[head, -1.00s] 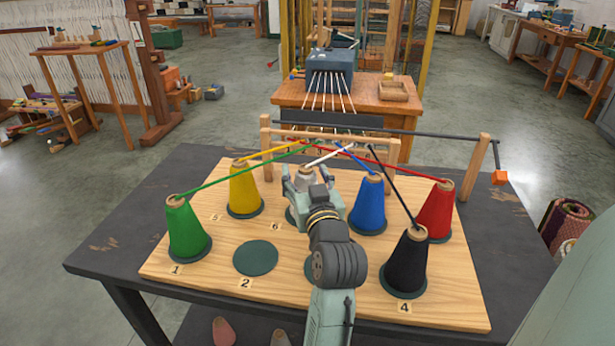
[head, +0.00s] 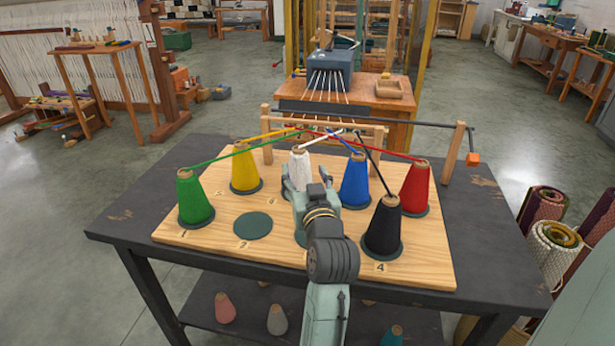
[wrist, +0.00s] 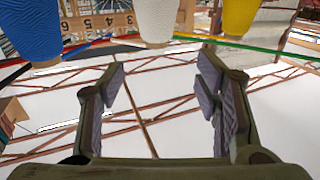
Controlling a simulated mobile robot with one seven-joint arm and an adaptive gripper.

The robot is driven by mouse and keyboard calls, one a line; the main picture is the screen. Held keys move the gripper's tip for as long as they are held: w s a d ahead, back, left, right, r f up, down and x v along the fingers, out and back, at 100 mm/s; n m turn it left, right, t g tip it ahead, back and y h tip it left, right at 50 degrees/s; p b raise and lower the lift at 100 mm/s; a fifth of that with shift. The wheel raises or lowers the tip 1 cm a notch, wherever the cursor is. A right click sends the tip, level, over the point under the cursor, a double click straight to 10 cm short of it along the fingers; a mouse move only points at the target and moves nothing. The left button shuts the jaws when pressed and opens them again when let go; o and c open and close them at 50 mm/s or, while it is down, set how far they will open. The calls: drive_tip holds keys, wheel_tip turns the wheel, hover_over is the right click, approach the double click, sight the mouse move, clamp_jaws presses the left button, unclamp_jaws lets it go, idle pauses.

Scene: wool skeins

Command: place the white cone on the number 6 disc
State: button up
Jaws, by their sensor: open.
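The white cone (head: 300,163) stands upright in the back row, between the yellow cone (head: 244,170) and the blue cone (head: 355,180), by the number 6 label (head: 272,202). Its base and the number 6 disc are hidden behind my gripper (head: 303,187) in the head view. A white thread runs from its top. My gripper is open and empty on the near side of the white cone. In the wrist view, the picture is upside down; the white cone (wrist: 158,20) lies beyond the open fingers (wrist: 163,88), apart from them.
The green cone (head: 194,203), black cone (head: 383,230) and red cone (head: 414,190) stand on the wooden board (head: 220,250). The number 2 disc (head: 253,225) is bare. Taut threads run from the cones to a wooden rail (head: 340,140) behind. My arm hides the front middle.

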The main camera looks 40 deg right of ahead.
drive_tip(key=shift+s+a, duration=0.15)
drive_tip(key=shift+s, duration=0.15)
